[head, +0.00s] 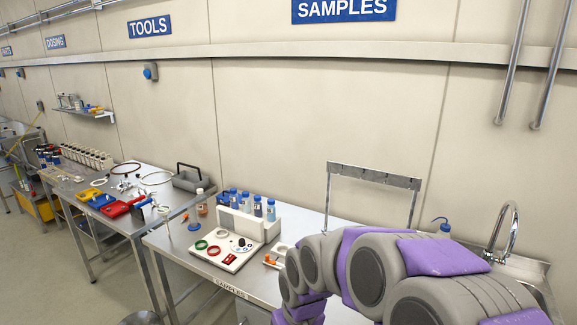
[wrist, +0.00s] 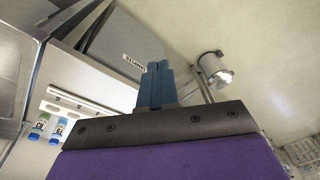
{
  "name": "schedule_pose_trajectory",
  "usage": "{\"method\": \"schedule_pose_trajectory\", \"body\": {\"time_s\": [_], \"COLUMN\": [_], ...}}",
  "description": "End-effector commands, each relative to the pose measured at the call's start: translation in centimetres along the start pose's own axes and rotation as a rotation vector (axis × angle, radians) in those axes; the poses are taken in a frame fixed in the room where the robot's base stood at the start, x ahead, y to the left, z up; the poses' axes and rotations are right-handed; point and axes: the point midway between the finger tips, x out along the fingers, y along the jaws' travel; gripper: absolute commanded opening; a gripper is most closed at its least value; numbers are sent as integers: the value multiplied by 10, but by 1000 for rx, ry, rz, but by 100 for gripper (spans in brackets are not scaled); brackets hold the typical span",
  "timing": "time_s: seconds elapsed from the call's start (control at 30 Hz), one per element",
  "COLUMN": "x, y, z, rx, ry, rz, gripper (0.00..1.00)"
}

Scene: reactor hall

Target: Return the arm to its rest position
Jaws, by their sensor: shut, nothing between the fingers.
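My arm, grey with purple covers, reaches in from the lower right of the head view, in front of the samples bench (head: 185,245). Its gripper end is not visible in the head view. In the wrist view my gripper (wrist: 155,70) shows as two blue fingers pressed together, shut and empty. Behind the fingers are a grey panel with a small label (wrist: 134,62) and a pale surface with a metal cylinder (wrist: 217,70). No object touches the fingers.
The bench holds a white device (head: 222,247) with coloured rings and a rack with blue-capped bottles (head: 252,205). A metal frame (head: 372,176) and a sink tap (head: 507,225) stand near my arm. A tools bench (head: 140,224) is farther left. Open floor (head: 60,285) lies at lower left.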

Motion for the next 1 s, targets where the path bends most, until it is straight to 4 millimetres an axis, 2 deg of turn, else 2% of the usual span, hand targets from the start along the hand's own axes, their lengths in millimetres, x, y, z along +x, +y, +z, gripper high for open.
{"method": "schedule_pose_trajectory", "body": {"time_s": [0.1, 0.3, 0.6, 0.7, 0.8, 1.0], "x": [-24, -54, -77, -80, -80, -80], "y": [8, 17, 13, 8, 5, 3], "z": [46, 125, 241, 269, 286, 294], "rx": [49, 149, 332, 383, 416, 433], "ry": [-39, -109, -209, -235, -252, -258], "rz": [16, 40, 62, 63, 62, 61], "gripper": [0, 0, 0, 0, 0, 0]}}
